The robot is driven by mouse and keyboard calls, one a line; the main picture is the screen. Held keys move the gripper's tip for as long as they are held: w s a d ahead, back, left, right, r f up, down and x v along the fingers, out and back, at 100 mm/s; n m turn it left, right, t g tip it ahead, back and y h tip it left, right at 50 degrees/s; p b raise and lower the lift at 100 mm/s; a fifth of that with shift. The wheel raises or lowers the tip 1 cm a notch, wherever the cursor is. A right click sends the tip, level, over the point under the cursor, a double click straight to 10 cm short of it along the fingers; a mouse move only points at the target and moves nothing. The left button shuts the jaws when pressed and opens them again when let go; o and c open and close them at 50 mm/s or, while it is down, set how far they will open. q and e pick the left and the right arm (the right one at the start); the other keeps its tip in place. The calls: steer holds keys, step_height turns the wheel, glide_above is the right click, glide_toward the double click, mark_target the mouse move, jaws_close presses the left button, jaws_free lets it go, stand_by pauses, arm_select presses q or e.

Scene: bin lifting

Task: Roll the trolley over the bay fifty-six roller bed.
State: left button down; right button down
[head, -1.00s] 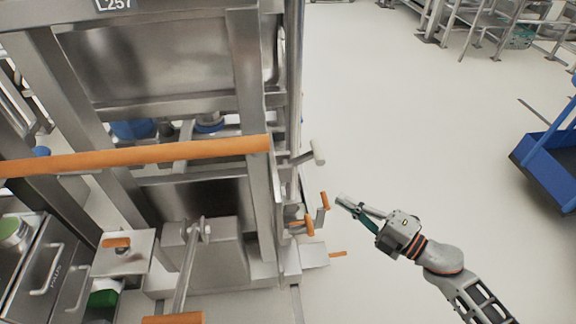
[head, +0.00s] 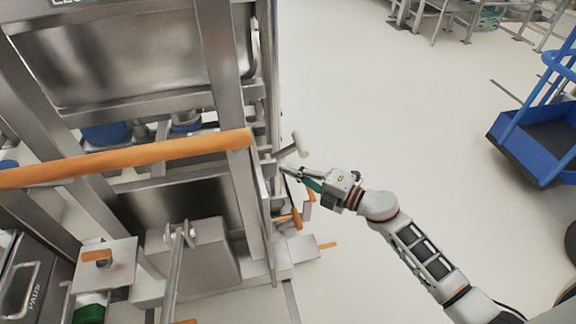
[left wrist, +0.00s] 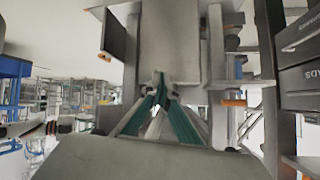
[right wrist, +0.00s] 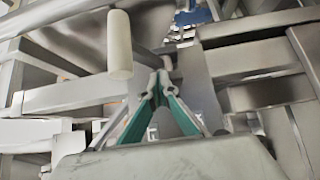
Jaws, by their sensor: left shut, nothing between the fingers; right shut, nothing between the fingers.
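A tall steel frame with an orange push bar (head: 130,160) fills the left of the head view; I cannot tell for sure whether it is the trolley. I cannot make out a roller bed or a bay fifty-six sign. My right gripper (head: 287,171) is shut and empty at the frame's right side, just below a pale cylindrical knob (head: 300,144). The knob also shows left of the fingers in the right wrist view (right wrist: 119,45). My left gripper (left wrist: 160,82) shows only in the left wrist view, shut and empty, in front of a grey steel post (left wrist: 167,45).
Small orange handles (head: 296,219) stick out low on the frame's right side. A blue cart (head: 510,150) stands at the right. Steel racks stand at the top right. Drawers marked PADS (head: 35,285) are at lower left. Pale floor between frame and cart is clear.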

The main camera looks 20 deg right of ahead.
steer(key=shift+w, duration=0.55)
arm_select(q)
steer(key=shift+w+d+r, duration=0.1)
steer(key=shift+w+r, duration=0.4)
steer(key=shift+w, duration=0.05)
steer(key=shift+s+f, duration=0.1)
arm_select(e)
steer(key=shift+w, duration=0.1)
